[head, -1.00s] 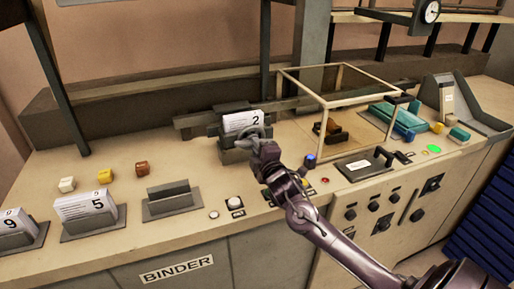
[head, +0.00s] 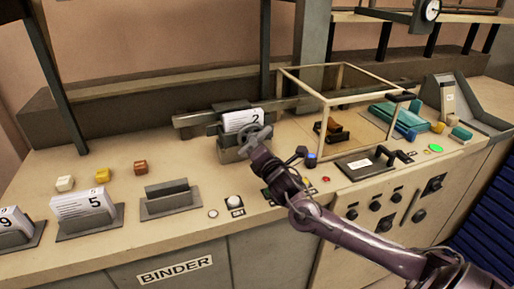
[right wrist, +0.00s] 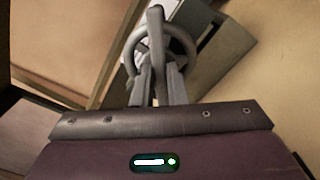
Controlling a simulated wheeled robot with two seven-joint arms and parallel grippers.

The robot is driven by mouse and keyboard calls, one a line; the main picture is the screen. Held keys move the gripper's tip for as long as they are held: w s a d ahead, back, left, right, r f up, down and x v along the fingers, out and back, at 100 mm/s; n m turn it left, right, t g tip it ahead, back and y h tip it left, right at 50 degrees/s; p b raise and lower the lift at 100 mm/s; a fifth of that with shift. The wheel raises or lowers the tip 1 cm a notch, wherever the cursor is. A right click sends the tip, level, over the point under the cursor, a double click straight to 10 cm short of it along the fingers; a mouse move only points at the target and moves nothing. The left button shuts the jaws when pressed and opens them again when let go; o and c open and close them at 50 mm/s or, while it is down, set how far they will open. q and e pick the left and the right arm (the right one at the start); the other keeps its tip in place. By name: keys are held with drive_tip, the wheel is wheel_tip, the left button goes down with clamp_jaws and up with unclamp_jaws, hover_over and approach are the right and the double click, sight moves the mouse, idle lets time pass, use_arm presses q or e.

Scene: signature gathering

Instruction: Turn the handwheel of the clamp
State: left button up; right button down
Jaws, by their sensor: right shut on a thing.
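The clamp (head: 232,153) stands on the binder bench and holds a stack of white sheets marked 2 (head: 241,119). Its grey handwheel (head: 255,137) faces the front of the bench. My right gripper (head: 260,145) is at the handwheel and hides part of it. In the right wrist view the handwheel (right wrist: 183,36) is a spoked ring, and my right gripper's fingers (right wrist: 155,75) are shut on part of it. My left gripper is not in view.
Left are an empty holder (head: 170,204) and a stack marked 5 (head: 84,206). Small knobs and buttons line the front edge.

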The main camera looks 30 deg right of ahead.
drive_tip(key=shift+f+n, duration=0.25)
drive_tip(key=shift+n, duration=0.15)
drive_tip(key=c, duration=1.7)
unclamp_jaws()
drive_tip(key=shift+c, duration=0.2)
drive_tip(key=o, duration=0.3)
drive_tip(key=shift+r, duration=0.15)
drive_tip(key=b+v, duration=0.2)
drive_tip(key=v, duration=0.5)
drive_tip(key=shift+s, duration=0.4)
drive_tip(key=shift+a, duration=0.1)
